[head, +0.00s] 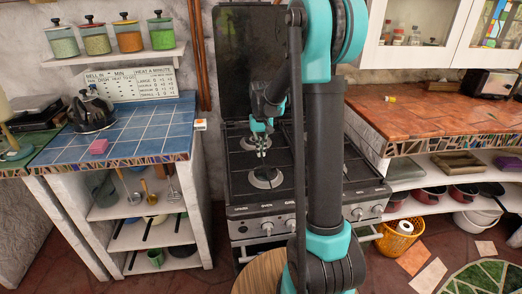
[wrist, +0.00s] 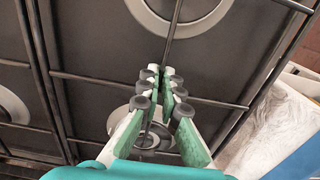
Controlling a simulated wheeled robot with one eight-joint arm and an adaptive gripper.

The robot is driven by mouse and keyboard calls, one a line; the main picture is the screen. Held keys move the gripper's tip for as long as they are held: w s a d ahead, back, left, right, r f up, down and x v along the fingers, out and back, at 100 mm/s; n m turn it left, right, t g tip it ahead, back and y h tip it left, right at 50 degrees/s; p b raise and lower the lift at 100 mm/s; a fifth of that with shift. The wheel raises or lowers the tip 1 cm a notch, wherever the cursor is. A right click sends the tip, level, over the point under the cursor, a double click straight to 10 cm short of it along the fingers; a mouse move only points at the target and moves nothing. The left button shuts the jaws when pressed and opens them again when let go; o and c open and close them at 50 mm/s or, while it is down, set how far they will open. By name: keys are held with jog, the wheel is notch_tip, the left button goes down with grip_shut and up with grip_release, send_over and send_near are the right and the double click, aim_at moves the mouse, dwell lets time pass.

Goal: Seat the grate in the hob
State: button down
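The hob (head: 290,172) is the black top of the cooker, with round burners. My gripper (head: 262,153) is over its left half in the head view. In the wrist view my gripper (wrist: 161,78) has its fingers close together around a thin dark middle bar of the grate (wrist: 172,45). The grate is a black frame with crossing bars, lying over the burners on the left half of the hob. Its contact with the hob is hard to judge. My fingers partly hide the lower burner (wrist: 150,138) in the wrist view.
A blue-tiled counter (head: 130,135) stands close on the left of the cooker, and a terracotta-tiled counter (head: 430,115) on the right. The raised black lid (head: 240,60) stands behind the hob.

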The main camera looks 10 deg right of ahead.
jog(key=shift+f, duration=0.15)
jog(key=c, duration=1.6)
grip_release()
jog(key=shift+c, duration=0.2)
notch_tip(320, 180, up, 12)
